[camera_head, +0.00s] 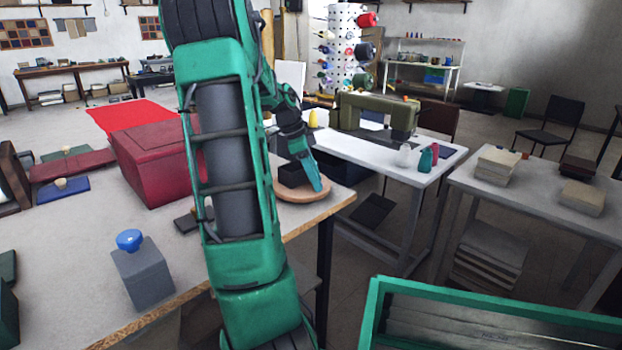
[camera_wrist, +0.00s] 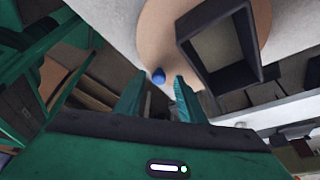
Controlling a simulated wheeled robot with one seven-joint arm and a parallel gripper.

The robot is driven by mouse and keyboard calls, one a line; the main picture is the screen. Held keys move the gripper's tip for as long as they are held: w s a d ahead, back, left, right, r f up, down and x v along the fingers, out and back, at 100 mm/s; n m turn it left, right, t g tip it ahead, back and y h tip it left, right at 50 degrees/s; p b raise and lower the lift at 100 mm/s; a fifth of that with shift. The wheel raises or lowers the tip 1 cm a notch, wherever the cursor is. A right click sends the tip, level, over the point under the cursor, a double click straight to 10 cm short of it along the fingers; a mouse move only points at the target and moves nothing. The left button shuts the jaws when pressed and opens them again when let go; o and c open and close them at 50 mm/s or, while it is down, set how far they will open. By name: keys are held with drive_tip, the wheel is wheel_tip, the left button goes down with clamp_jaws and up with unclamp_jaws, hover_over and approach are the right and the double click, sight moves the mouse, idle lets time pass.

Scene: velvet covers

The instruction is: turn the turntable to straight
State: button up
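The turntable (camera_head: 294,195) is a round wooden disc at the table's right corner in the head view. It also fills the top middle of the wrist view (camera_wrist: 160,35). A dark open-topped box (camera_head: 293,174) sits on it; in the wrist view the box (camera_wrist: 184,52) looks rotated against the picture. A small blue knob (camera_wrist: 158,75) is at the disc's rim. My gripper (camera_wrist: 158,92) has its two teal fingers apart, with the knob just beyond and between the tips. I see nothing held, and contact with the knob cannot be told. In the head view my gripper (camera_head: 316,184) reaches the disc's right side.
A dark red box (camera_head: 155,165) stands left of my arm. A grey block with a blue knob (camera_head: 140,272) stands nearer. A white table with a green sewing machine (camera_head: 375,115) is behind the turntable. The table edge lies close to the disc's right.

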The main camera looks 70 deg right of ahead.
drive_tip(key=v, duration=1.1)
drive_tip(key=shift+w+f, duration=0.15)
idle(0.3)
